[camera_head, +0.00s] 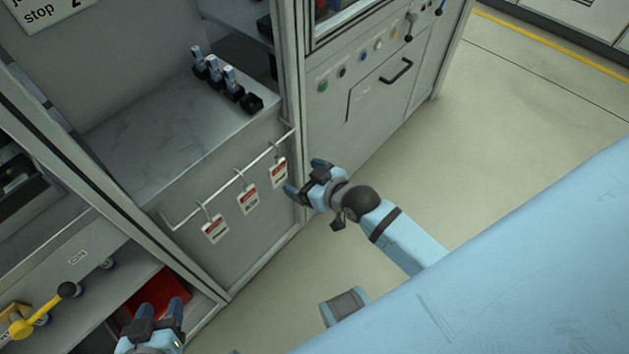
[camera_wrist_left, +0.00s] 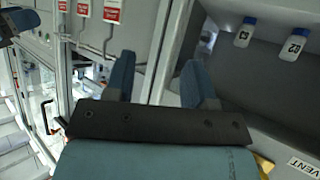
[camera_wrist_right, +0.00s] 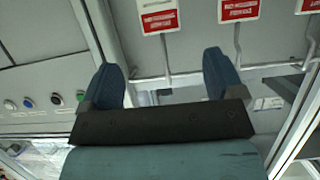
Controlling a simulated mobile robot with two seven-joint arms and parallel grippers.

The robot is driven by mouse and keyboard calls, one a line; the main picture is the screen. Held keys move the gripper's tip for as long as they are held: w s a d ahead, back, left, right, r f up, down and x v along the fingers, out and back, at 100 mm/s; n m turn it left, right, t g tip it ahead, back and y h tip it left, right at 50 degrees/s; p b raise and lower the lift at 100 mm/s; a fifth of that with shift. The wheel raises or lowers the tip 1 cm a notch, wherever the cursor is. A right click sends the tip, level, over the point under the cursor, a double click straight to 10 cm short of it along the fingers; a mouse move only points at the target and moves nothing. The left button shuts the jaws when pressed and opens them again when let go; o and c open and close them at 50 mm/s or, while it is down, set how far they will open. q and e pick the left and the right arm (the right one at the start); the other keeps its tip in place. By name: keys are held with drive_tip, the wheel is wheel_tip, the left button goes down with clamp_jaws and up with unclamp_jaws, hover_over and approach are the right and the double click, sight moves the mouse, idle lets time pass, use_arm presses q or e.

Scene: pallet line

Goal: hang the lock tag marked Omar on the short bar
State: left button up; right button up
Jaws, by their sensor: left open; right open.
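Three white lock tags with red bands hang from one metal bar (camera_head: 184,217) on the grey cabinet front: a left tag (camera_head: 215,231), a middle tag (camera_head: 248,200) and a right tag (camera_head: 279,174). Their names are too small to read, so I cannot tell which is Omar's. I cannot make out a separate short bar. My right gripper (camera_head: 304,177) is open and empty, just right of the right tag. Tags also show upside down in the right wrist view (camera_wrist_right: 158,20). My left gripper (camera_head: 159,308) is open and empty at the lower left, in front of a red bin (camera_head: 158,292).
Several black-and-silver items (camera_head: 231,85) stand on the metal shelf above the bar. A yellow lever (camera_head: 40,313) is at the lower left. A panel with buttons and a black handle (camera_head: 397,71) is at the right. Two white bottles (camera_wrist_left: 245,32) show in the left wrist view. The floor is clear.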

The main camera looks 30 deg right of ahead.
sight(278, 162)
drive_tip(key=b+x, duration=0.2)
drive_tip(key=x, duration=0.8)
drive_tip(key=shift+w+a+f, duration=0.1)
drive_tip(key=shift+a+f, duration=0.05)
use_arm(q)
drive_tip(key=shift+w+f, duration=0.1)
drive_tip(key=shift+w, duration=0.1)
use_arm(e)
drive_tip(key=c, duration=1.1)
use_arm(q)
drive_tip(key=shift+r+p, duration=1.15)
drive_tip(key=shift+r, duration=0.05)
use_arm(e)
drive_tip(key=shift+r, duration=1.05)
use_arm(q)
drive_tip(key=shift+f, duration=0.1)
